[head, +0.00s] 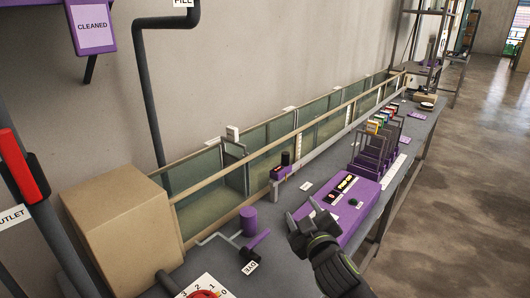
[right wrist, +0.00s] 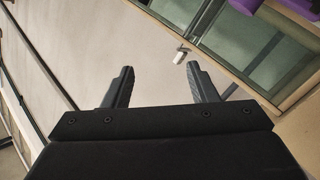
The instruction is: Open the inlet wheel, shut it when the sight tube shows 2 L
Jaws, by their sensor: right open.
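No wheel labelled inlet shows, and I cannot make out a sight tube or a 2 L mark. A dark pipe (head: 152,95) with a "FILL" label (head: 183,2) runs down the wall behind the tank. A red handle (head: 22,165) is at the left edge, above an "OUTLET" label (head: 12,215). A white number plate (head: 207,287) with a red part is cut off by the bottom edge. My right gripper (head: 305,212) is open and empty above the bench, by the purple control box; its fingers also show apart in the right wrist view (right wrist: 160,78). My left gripper is out of view.
A long glass-sided tank (head: 215,190) runs along the wall. A tan box (head: 122,225) stands at its near end. A purple control box (head: 345,205), a purple crank-like fitting (head: 250,220) and a rack (head: 375,145) are on the grey bench. The floor at right is clear.

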